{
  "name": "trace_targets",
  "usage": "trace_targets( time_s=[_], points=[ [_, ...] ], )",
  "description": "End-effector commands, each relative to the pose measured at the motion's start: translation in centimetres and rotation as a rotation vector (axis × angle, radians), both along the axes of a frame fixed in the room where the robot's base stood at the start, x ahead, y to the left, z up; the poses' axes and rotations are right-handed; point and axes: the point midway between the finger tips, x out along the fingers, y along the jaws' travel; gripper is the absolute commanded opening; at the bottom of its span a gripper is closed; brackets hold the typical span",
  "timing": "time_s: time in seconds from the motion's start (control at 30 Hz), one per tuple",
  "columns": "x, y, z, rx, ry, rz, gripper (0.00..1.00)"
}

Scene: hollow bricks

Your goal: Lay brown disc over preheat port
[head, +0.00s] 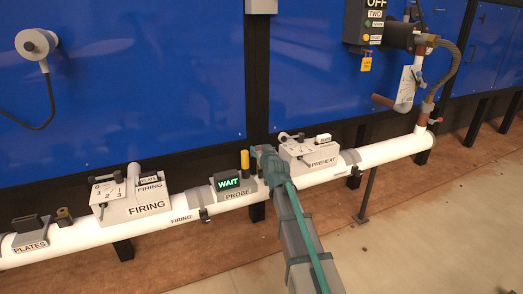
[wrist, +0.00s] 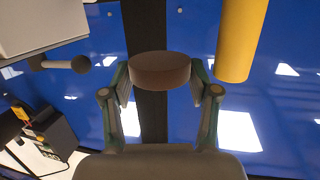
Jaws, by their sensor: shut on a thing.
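My gripper (head: 264,155) is above the white pipe, between the probe box and the preheat box. In the wrist view my gripper (wrist: 160,78) is shut on the brown disc (wrist: 160,68), with one finger on each side of it. I cannot make out the disc clearly in the head view. The grey preheat box (head: 318,160), labelled PREHEAT, sits on the pipe just right of my gripper. It carries a small dial with a lever and a white tag. I cannot tell its port apart at this size.
A yellow cylinder (head: 245,160) stands close left of my gripper and is large in the wrist view (wrist: 240,40). The probe box (head: 232,188) shows a lit WAIT sign. The firing box (head: 135,200) is further left on the pipe (head: 385,151). Blue panels stand behind.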

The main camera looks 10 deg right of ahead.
Motion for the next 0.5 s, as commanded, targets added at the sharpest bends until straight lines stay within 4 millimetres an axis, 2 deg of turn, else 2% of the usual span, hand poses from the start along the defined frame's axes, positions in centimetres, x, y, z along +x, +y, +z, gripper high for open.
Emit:
trace_targets(
  time_s=[0.5],
  points=[
    [0.0,0.0,-3.0,0.000,-0.001,0.000,0.46]
  ],
)
